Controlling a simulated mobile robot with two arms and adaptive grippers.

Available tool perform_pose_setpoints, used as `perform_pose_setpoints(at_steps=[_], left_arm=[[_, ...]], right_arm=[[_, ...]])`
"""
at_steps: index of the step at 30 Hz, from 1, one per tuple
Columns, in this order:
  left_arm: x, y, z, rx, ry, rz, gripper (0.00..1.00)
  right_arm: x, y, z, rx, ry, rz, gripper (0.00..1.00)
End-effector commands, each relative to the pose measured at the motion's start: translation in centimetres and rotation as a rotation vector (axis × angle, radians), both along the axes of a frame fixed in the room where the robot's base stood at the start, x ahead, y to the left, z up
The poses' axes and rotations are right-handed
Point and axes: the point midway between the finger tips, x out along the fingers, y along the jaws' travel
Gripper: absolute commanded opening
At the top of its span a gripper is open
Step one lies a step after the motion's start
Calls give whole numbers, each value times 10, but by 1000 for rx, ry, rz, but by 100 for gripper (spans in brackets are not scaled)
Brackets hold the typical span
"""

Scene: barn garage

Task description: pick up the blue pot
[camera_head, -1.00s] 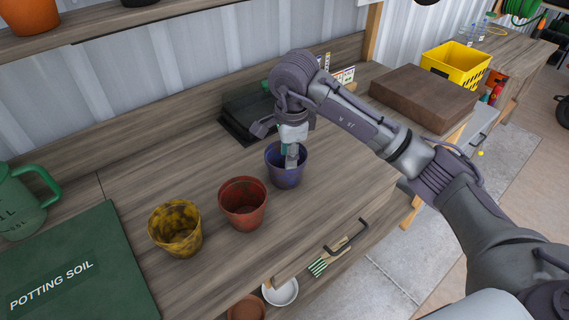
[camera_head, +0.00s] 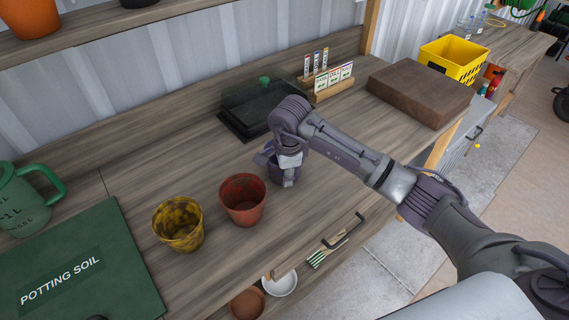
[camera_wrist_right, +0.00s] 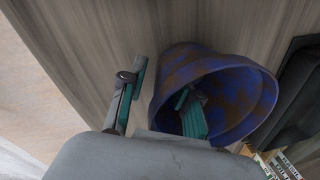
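The blue pot (camera_head: 276,175) stands on the wooden bench, to the right of the red pot, mostly hidden behind my right gripper (camera_head: 287,166). In the right wrist view the pot (camera_wrist_right: 242,92) is blue with brown patches, its mouth facing the camera. My right gripper (camera_wrist_right: 163,104) is open and straddles the pot's wall: one teal-padded finger is inside the mouth, the other is outside to the left. A gap shows between the outer finger and the wall. My left gripper is not in view.
The red pot (camera_head: 243,201) and yellow pot (camera_head: 179,226) stand to the left. A dark lidded tray (camera_head: 257,112) is behind, with seed packets (camera_head: 331,80) and a brown box (camera_head: 421,94) to the right. A drawer handle (camera_head: 345,233) is in front.

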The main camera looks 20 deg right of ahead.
Motion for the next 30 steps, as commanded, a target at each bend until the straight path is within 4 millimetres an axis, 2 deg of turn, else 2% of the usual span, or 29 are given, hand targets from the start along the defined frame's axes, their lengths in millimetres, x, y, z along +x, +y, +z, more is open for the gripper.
perform_pose_setpoints(at_steps=[1, 6, 20, 26, 29, 30], left_arm=[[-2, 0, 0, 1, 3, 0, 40], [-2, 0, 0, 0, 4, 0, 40], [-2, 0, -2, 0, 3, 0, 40], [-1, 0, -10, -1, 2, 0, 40], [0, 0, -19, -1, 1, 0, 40], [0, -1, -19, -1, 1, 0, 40]], right_arm=[[0, 0, 0, 0, 0, 0, 29], [0, 0, 0, 0, 0, 0, 0], [0, 0, 3, 0, -1, 0, 0], [1, 0, 21, -2, -5, 1, 0], [2, -1, 42, -2, -9, 2, 0], [-9, -3, 45, -3, -4, 2, 0]])
